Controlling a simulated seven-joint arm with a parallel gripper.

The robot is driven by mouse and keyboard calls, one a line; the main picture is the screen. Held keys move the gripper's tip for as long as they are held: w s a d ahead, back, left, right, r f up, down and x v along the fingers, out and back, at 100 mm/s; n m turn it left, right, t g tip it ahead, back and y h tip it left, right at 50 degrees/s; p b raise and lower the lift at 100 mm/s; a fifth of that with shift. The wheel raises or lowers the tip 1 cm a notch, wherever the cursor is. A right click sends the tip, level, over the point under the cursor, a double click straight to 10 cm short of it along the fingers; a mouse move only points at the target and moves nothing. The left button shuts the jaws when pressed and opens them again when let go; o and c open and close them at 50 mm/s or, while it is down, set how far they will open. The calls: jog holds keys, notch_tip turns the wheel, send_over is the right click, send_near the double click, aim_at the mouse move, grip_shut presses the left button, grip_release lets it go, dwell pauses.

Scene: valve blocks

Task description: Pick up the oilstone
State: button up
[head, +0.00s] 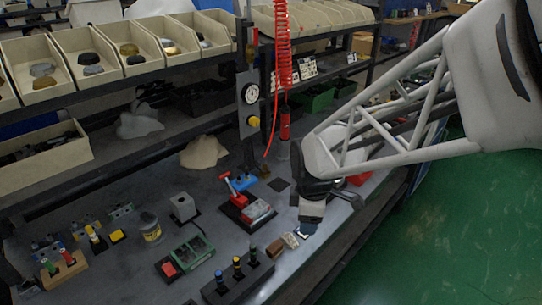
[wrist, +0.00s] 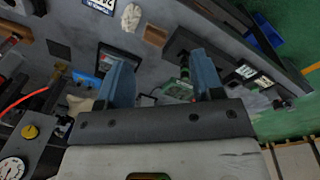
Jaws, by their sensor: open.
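A small brown rectangular block, which looks like the oilstone (head: 274,248), lies on the grey bench near its front edge. It also shows in the wrist view (wrist: 155,35), beyond and between the fingertips. My gripper (head: 308,227) is above the bench, to the right of the block in the head view. In the wrist view its two blue fingers (wrist: 158,62) are spread apart with nothing between them. The block is apart from both fingers.
A pale mottled lump (head: 290,240) lies right beside the brown block. A black push-button box (head: 237,278) stands to its left. A red clamp (head: 238,200) and a green tray (head: 193,252) are farther back. The gauge post (head: 247,110) rises behind.

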aim_at(275, 246)
jog(key=w+a+f+n, duration=0.2)
jog(key=f+n, duration=0.1)
jog(key=w+a+f+n, duration=0.1)
jog(key=a+f+n, duration=0.2)
jog(key=f+n, duration=0.1)
jog(key=w+a+f+n+g, duration=0.1)
jog(key=w+a+f+n, duration=0.1)
jog(key=f+n, duration=0.1)
jog(key=shift+w+a+f, duration=0.2)
jog(key=shift+f, duration=0.2)
jog(key=shift+w+a+f, duration=0.15)
jog(key=shift+a+f, duration=0.05)
jog(key=shift+f, duration=0.15)
jog(key=shift+f, duration=1.3)
jog(key=shift+f, duration=0.1)
jog(key=shift+s+f, duration=0.1)
jog(key=shift+f, duration=2.4)
jog(key=c, duration=1.1)
jog(key=shift+r, duration=0.15)
